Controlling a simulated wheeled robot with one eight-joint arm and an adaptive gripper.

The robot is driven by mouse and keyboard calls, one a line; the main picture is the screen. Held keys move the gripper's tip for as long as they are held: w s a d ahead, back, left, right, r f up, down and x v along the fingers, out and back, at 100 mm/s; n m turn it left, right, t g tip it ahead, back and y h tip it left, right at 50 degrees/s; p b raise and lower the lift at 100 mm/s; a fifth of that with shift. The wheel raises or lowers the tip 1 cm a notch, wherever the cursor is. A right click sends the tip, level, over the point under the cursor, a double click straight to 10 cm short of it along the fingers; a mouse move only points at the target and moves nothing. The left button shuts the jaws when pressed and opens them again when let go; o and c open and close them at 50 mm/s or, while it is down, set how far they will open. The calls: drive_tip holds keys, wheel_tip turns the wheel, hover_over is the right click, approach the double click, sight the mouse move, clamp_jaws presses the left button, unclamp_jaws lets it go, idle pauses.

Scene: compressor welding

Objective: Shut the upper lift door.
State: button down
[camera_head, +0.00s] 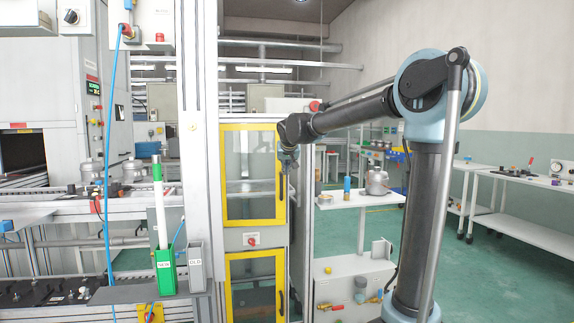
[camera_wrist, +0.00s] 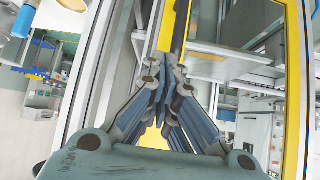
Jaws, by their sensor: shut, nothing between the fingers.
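The upper lift door (camera_head: 224,170) is a yellow frame around a clear panel, upright on the lift in the head view. It looks about flush with the lift front, but I cannot tell if a small gap is left. Its dark upright handle (camera_head: 281,185) is on the right side. My gripper (camera_head: 289,160) is at the door's right edge, by the handle. In the wrist view my gripper (camera_wrist: 167,88) is shut and empty, its fingers converging close to the yellow frame (camera_wrist: 293,95) and the dark handle (camera_wrist: 182,25). I cannot tell whether they touch.
A lower yellow-framed door (camera_head: 228,290) is below, with a red switch (camera_head: 251,240) between the two. A white shelf (camera_head: 345,199) with a metal pot (camera_head: 377,181) stands right of the lift. Green and grey holders (camera_head: 165,272) are in front at left. Open green floor is at right.

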drive_tip(key=shift+w+a, duration=0.2)
drive_tip(key=shift+w, duration=0.8)
drive_tip(key=shift+w+a, duration=0.15)
drive_tip(key=shift+w, duration=0.85)
drive_tip(key=shift+a, duration=0.15)
